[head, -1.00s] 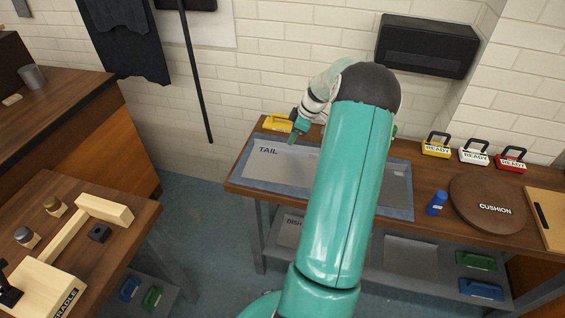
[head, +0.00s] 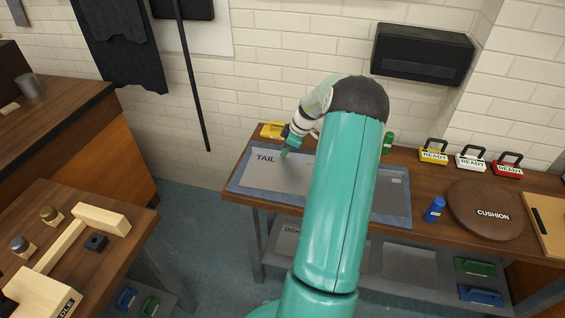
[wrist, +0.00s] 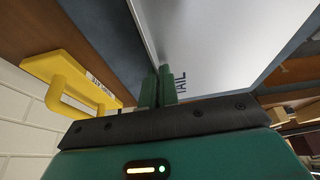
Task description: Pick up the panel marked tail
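The panel marked TAIL (head: 262,175) is a thin light-grey sheet lying on a blue mat (head: 398,219) on the far workbench. My gripper (head: 285,153) is down at the panel's far edge, just right of the word TAIL. My arm hides the panel's middle. In the wrist view, the two green fingers (wrist: 158,88) are close together, and the panel's edge (wrist: 150,40) runs down to the narrow gap between them. The panel's face (wrist: 205,40) is on the right. Whether the fingers press on the edge is not clear.
A yellow handled block (head: 273,130) stands behind the mat, close to my gripper. A green bottle (head: 388,143), a blue bottle (head: 434,210) and a round CUSHION (head: 490,210) are to the right. Three READY tags line the back. A brick wall is behind the bench.

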